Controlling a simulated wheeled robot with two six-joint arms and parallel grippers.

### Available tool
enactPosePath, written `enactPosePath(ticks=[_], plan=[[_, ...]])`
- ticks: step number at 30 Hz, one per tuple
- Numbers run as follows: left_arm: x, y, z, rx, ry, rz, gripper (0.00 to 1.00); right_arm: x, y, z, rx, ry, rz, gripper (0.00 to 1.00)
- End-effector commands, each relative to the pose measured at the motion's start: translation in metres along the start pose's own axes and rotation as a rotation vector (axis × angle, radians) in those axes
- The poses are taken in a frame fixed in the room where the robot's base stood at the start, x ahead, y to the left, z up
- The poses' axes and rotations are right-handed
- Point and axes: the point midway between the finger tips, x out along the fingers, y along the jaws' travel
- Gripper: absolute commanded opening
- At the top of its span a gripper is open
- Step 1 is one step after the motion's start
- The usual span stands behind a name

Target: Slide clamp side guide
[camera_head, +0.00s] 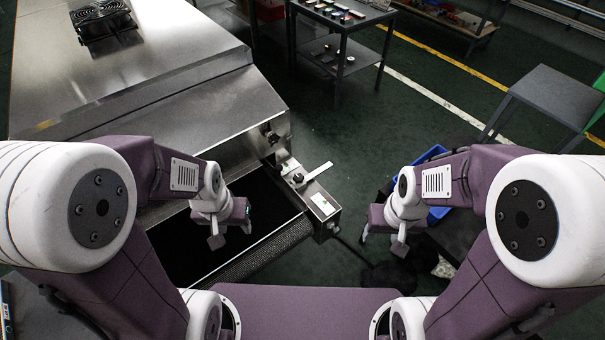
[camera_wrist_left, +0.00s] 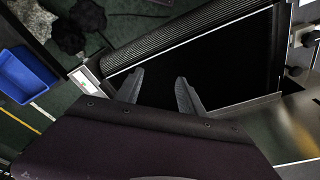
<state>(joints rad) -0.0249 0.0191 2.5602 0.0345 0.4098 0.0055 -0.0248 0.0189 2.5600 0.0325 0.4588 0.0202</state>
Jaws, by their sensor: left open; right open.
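The dark conveyor belt (camera_head: 255,205) comes out of the steel dryer. A metal side rail, seemingly the side guide, runs along its far edge in the head view and at the belt's right in the left wrist view (camera_wrist_left: 278,48). A dark clamp knob (camera_head: 298,178) sits by a flat pale metal bar (camera_head: 318,170) at the belt's outer corner; dark knobs also show in the left wrist view (camera_wrist_left: 293,71). My left gripper (camera_head: 232,234) is open and empty above the belt, apart from the rail. My right gripper (camera_head: 383,240) is open and empty, right of the conveyor.
A box with a white label (camera_head: 322,204) stands at the conveyor's end corner. A blue bin (camera_head: 437,213) lies partly behind my right arm. A grey table (camera_head: 560,98) and a shelf cart (camera_head: 340,25) stand farther off. Green floor between them is open.

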Motion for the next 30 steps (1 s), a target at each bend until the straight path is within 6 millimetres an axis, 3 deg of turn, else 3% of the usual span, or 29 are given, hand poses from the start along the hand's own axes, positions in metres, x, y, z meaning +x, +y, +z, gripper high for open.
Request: enactPosePath(ticks=[5, 9, 13, 17, 21, 25, 30], plan=[[-0.009, 0.002, -0.075, 0.006, 0.311, 0.006, 0.46, 0.003, 0.0, 0.0, 0.0, 0.0, 0.0, 0.53], [0.007, 0.008, -0.135, 0.018, 0.613, 0.001, 0.46, 0.051, 0.001, 0.005, 0.0, 0.0, 0.0, 0.53], [0.021, 0.017, -0.17, 0.03, 0.838, -0.004, 0.46, 0.101, 0.002, 0.011, 0.0, 0.0, 0.0, 0.53], [0.05, 0.031, -0.185, 0.045, 0.995, 0.001, 0.46, 0.158, 0.003, 0.017, 0.0, 0.0, 0.0, 0.53], [0.096, 0.051, -0.181, 0.07, 1.033, 0.03, 0.46, 0.211, 0.004, 0.022, 0.0, -0.001, 0.0, 0.53], [0.117, 0.063, -0.176, 0.095, 1.027, 0.049, 0.46, 0.23, 0.004, 0.024, 0.0, 0.0, 0.0, 0.53], [0.116, 0.067, -0.175, 0.102, 1.026, 0.055, 0.46, 0.228, 0.004, 0.024, 0.0, 0.0, 0.0, 0.53]])
